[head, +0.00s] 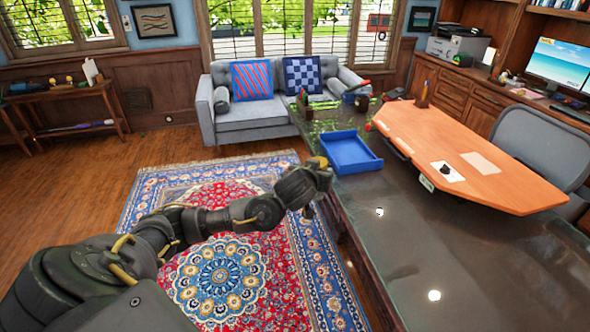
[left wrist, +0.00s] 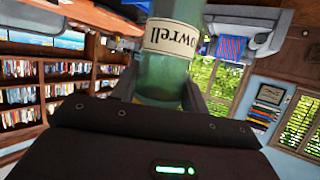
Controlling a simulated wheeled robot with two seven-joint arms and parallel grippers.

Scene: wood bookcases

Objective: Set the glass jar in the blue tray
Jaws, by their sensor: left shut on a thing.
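The glass jar (left wrist: 170,66) is greenish, with a pale label that reads upside down in the left wrist view. My left gripper (left wrist: 160,92) is shut on it, one finger on each side. In the head view my left gripper (head: 320,177) is beside the near left edge of the blue tray (head: 348,150). The jar is mostly or wholly hidden there by my gripper and wrist. The tray lies on the dark glossy counter (head: 400,225) and its visible floor looks empty. My right gripper is in neither view.
An orange-brown desk top (head: 450,150) with papers stands right of the tray. Several small things, including a red-handled one, lie behind the tray. The counter in front of the tray is clear. A patterned rug (head: 215,265) covers the floor on the left.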

